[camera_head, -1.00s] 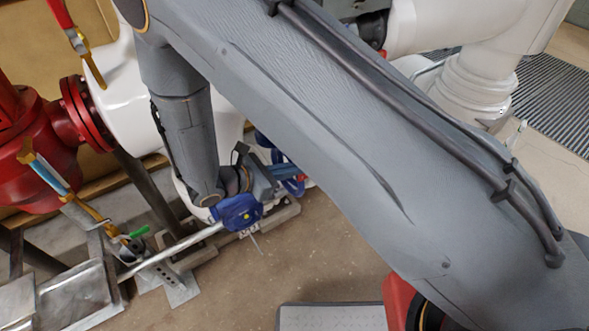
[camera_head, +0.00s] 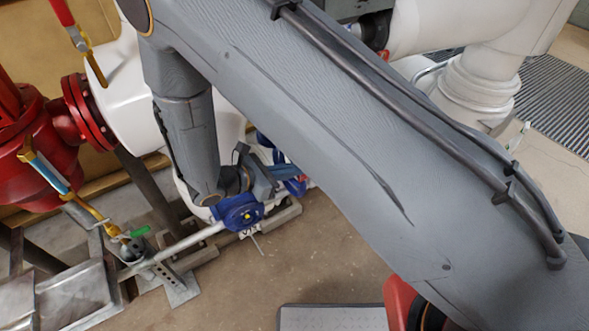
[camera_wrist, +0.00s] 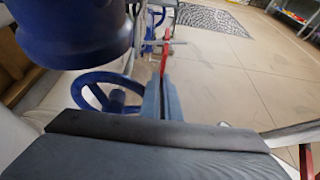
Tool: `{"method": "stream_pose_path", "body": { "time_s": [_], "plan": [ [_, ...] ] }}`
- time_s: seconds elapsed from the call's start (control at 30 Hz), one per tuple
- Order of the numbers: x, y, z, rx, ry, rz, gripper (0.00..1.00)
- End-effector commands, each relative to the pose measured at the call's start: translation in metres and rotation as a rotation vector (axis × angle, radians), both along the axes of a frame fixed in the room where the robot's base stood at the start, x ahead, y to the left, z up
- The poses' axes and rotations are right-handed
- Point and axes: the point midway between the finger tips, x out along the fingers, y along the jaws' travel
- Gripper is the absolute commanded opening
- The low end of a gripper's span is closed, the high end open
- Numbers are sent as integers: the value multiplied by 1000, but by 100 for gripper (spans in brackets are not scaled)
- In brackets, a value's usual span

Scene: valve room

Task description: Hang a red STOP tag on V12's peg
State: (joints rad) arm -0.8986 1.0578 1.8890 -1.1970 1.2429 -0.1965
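My gripper (camera_wrist: 161,100) reaches forward in the wrist view, its two blue-grey fingers close together. A thin red piece, seen nearly edge-on and looking like the red STOP tag (camera_wrist: 165,58), sticks out from between the fingertips. In the head view my gripper (camera_head: 284,171) is mostly behind my arm, with a bit of red beyond it. A blue valve part (camera_head: 238,212) is below my wrist there, and a small white label (camera_head: 249,232) hangs under it, too small to read surely. I cannot make out V12's peg.
A blue handwheel (camera_wrist: 108,95) stands left of the fingers in the wrist view, below a large blue body (camera_wrist: 72,30). Red flanged pipework (camera_head: 85,112) and a metal tray (camera_head: 75,295) are at left in the head view. Open floor (camera_wrist: 235,80) lies to the right.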

Motion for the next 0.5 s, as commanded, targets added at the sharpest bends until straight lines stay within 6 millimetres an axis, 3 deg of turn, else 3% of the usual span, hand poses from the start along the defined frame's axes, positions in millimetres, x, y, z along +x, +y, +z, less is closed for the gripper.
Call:
{"method": "stream_pose_path", "body": {
  "time_s": [0.23, 0.4, 0.5],
  "plan": [
    [0, 0, 0, 0, 0, 0, 0],
    [0, 0, 0, 0, 0, 0, 25],
    [0, 0, 0, 0, 0, 0, 25]
  ]
}}
